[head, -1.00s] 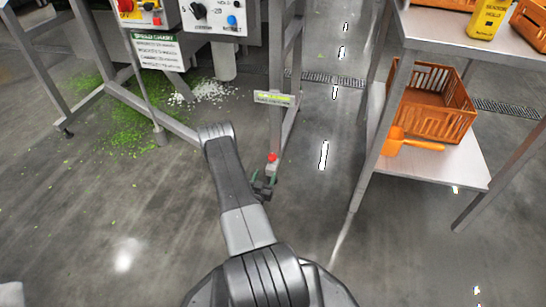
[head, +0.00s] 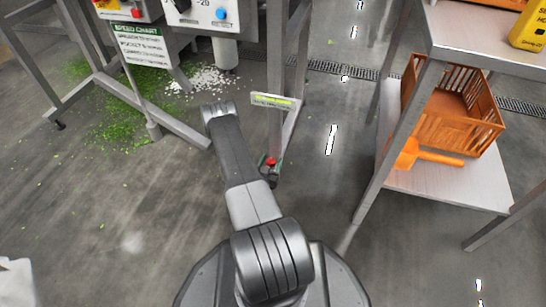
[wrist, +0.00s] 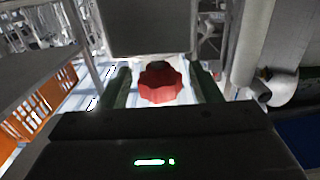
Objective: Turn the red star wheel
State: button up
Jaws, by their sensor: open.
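The red star wheel (wrist: 160,84) shows in the wrist view, scalloped and round, between my two dark green fingers. It is also seen as a small red spot in the head view (head: 270,161), by the foot of a grey frame post. My gripper (wrist: 163,78) is open, with one finger on each side of the wheel in the picture. I cannot tell whether the fingers are level with the wheel or touch it. In the head view my gripper (head: 271,172) is small, low and partly hidden by the wheel and my arm.
A steel table (head: 452,184) with an orange crate (head: 455,105) and an orange scoop (head: 425,155) on its lower shelf stands to the right. A control panel (head: 208,14) and a speed chart sign (head: 139,46) are at upper left. Green scraps (head: 120,125) litter the floor there.

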jog(key=c, duration=1)
jog(key=shift+o, duration=0.2)
jog(key=shift+r+h, duration=0.1)
jog(key=shift+h, duration=0.2)
jog(key=shift+m+g+h, duration=0.4)
jog(key=shift+m+h, duration=0.3)
jog(key=o, duration=1)
jog(key=shift+c, duration=0.2)
